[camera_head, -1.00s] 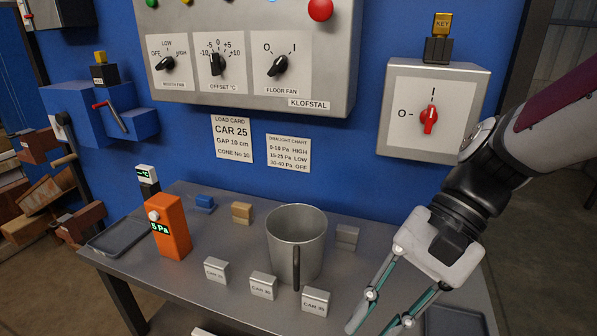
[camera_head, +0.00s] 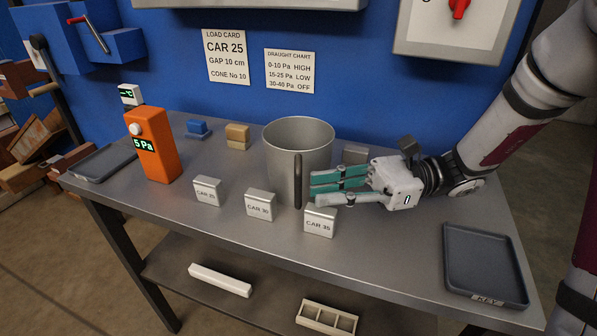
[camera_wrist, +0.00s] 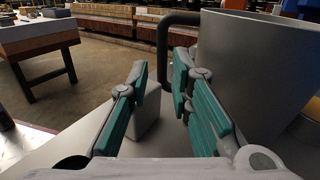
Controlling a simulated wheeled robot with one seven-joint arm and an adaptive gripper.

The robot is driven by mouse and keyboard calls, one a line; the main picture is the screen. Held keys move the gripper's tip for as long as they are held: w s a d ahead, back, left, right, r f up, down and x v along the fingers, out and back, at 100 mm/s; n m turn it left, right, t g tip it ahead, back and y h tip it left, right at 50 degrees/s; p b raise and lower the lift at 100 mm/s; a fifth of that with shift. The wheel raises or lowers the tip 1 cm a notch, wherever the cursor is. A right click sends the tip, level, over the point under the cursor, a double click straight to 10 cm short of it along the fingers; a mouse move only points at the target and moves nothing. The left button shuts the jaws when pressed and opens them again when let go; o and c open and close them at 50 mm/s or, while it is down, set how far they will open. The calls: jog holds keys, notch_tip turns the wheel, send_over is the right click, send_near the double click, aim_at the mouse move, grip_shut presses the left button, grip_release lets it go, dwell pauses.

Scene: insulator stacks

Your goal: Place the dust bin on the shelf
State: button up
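The dust bin is a grey metal cup-shaped bin (camera_head: 285,150) with a dark upright handle (camera_head: 297,182), standing upright on the grey table. My gripper (camera_head: 312,187) is at table height to the right of the handle, its fingers pointing left. In the wrist view, the handle (camera_wrist: 163,48) is just ahead, in the gap between my open fingertips (camera_wrist: 160,75), with the bin wall (camera_wrist: 250,70) on the right. Nothing is gripped. Whether a finger touches the bin is unclear. The lower shelf (camera_head: 270,297) is under the table.
Label blocks CAR 25 (camera_head: 207,191), CAR 30 (camera_head: 260,205) and CAR 35 (camera_head: 320,222) stand before the bin; CAR 35 is close to my fingers. An orange gauge (camera_head: 153,150) stands left, a KEY tray (camera_head: 485,265) right. The shelf holds a white bar (camera_head: 220,281) and a divided tray (camera_head: 327,317).

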aim_at(298, 203)
jog(key=a, duration=0.1)
jog(key=a+b, duration=0.1)
jog(key=a, duration=0.1)
jog(key=a+b, duration=0.1)
jog(key=a, duration=0.1)
jog(key=shift+s, duration=0.35)
jog(key=shift+c, duration=0.2)
grip_shut()
jog(key=shift+r, duration=0.1)
